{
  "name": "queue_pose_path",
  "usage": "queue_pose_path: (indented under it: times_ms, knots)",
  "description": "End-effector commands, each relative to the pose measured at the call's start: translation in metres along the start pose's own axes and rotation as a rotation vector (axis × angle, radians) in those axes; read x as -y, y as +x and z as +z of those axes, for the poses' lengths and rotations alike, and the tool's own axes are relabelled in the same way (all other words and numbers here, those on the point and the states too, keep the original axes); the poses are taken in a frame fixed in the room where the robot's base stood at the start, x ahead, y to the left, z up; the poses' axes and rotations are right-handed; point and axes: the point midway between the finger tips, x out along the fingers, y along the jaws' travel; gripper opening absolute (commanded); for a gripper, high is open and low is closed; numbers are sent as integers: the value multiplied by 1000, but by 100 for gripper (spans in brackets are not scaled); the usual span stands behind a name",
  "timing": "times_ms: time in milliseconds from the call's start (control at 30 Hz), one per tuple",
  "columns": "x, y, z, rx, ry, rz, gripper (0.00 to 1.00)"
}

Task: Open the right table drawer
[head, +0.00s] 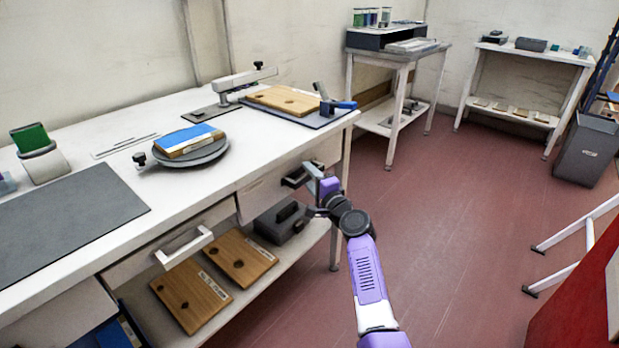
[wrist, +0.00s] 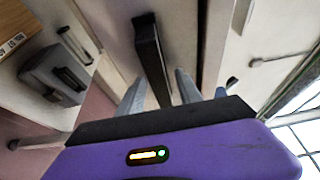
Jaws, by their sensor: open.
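The right table drawer (head: 262,193) is a pale front under the right end of the white worktable and looks shut. Its black bar handle (head: 296,178) sticks out near the table's right end. My gripper (head: 317,186) is at that handle, in front of the drawer. In the wrist view the black handle (wrist: 151,58) runs between the fingers of my gripper (wrist: 160,90), which stand apart on either side of it. I cannot tell whether a finger touches it.
The left drawer has a white handle (head: 184,247). A lower shelf holds wooden boards (head: 240,256) and a dark grey case (head: 282,220), also in the wrist view (wrist: 57,75). A table leg (head: 336,225) stands close to my arm.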

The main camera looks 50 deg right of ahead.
Motion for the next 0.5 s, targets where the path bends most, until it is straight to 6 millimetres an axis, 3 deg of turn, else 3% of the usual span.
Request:
queue_pose_path:
  times_ms: [33,233,500]
  knots:
    - [0,0,0,0,0,0,42]
    - [0,0,0,0,0,0,3]
    - [0,0,0,0,0,1,0]
